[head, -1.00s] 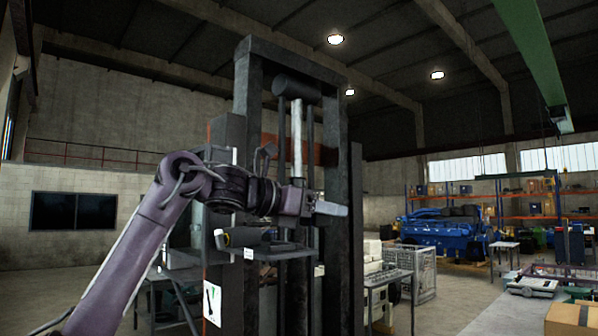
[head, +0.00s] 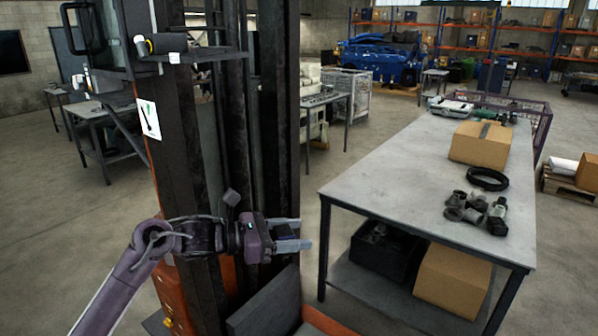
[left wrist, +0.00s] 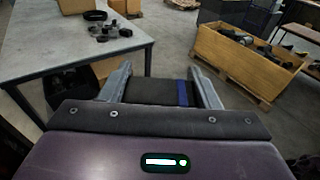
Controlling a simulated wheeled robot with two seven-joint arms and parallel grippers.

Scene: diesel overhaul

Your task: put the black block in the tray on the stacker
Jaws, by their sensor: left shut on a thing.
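My left gripper (head: 300,238) is shut on the black block (left wrist: 155,92), which has a blue band near its right end in the left wrist view. The block sits between the two grey fingers, and its lower part is hidden behind the gripper body. In the head view the gripper is in front of the stacker's dark mast (head: 190,190), left of the workbench. A flat shelf (head: 212,56) is on the mast, well above the gripper. A grey, upright-sided part (head: 262,305) is low at the stacker's base; I cannot tell which is the tray. My right gripper is not in view.
The grey workbench (head: 385,170) holds a cardboard box (head: 480,143), a black ring (head: 487,179) and several dark parts. A black bin (head: 385,252) and another box (head: 452,280) are on its lower shelf. A wooden crate (left wrist: 235,65) shows in the left wrist view.

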